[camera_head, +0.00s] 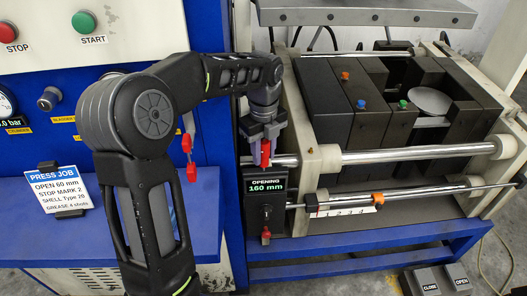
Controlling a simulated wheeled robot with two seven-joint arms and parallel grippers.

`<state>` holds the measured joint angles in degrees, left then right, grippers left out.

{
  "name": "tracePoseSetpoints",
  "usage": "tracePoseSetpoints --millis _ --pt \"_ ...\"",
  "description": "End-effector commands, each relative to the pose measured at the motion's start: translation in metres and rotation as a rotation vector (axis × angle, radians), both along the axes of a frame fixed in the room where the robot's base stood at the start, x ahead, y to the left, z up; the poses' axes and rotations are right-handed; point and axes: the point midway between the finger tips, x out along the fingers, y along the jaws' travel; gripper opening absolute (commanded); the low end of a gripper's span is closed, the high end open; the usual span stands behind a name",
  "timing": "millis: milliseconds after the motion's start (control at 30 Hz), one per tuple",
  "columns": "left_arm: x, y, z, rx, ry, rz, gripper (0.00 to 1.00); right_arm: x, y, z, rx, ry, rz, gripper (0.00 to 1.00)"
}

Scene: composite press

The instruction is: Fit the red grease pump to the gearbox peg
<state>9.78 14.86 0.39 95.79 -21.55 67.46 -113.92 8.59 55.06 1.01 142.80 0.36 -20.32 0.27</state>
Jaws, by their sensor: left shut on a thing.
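My left gripper (262,132) is shut around a red part (266,153), which looks like the red grease pump. It holds this part just above the opening display, at the left end of the upper steel rod. Below the display is a dark box (252,222), probably the gearbox, with a small red piece (265,237) low on its front. I cannot make out the peg; the arm and gripper hide part of that area. Whether the held part touches anything beneath it is unclear. My right gripper is not in view.
The opening display (265,187) reads 160 mm. The press frame with its upper rod (410,153) and dark mould blocks (345,105) stands to the right. A job card (63,187) stands on the blue shelf. CLOSE and OPEN pedals (427,281) lie low right.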

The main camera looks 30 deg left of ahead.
Motion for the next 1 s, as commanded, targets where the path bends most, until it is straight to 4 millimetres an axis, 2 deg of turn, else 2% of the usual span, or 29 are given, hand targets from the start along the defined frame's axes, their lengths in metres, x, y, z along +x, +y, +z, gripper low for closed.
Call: tracePoseSetpoints --millis 700,1000 --pt "0.000 0.000 -0.019 0.000 0.000 0.000 0.00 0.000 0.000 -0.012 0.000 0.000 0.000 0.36" --pt "0.000 0.000 -0.020 0.000 0.000 0.000 0.00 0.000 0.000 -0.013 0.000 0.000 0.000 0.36"
